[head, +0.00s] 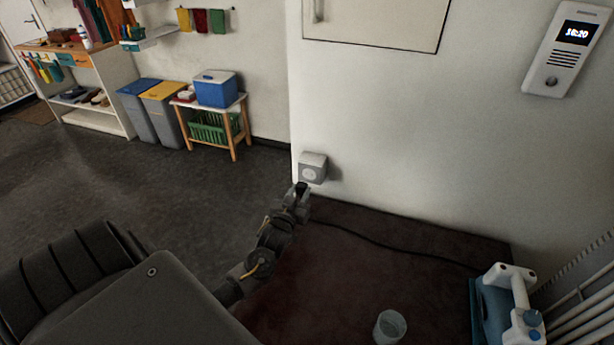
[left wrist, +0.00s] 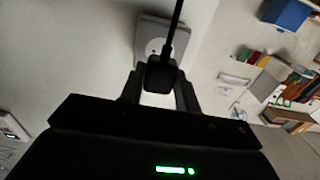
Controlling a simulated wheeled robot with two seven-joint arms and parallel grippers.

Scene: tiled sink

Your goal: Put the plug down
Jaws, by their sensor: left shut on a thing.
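My left gripper (head: 300,190) reaches out to just in front of the wall socket. It is shut on a black plug (left wrist: 160,74), which sits between its two fingers in the left wrist view. I cannot tell whether plug and socket touch. My right gripper is not in view.
A clear cup (head: 390,327) stands on the dark red mat (head: 330,270) at the front. A blue and white appliance (head: 508,305) stands at right by a white radiator (head: 585,300). Bins (head: 163,110) and a small table with a blue cooler (head: 216,90) stand at the back.

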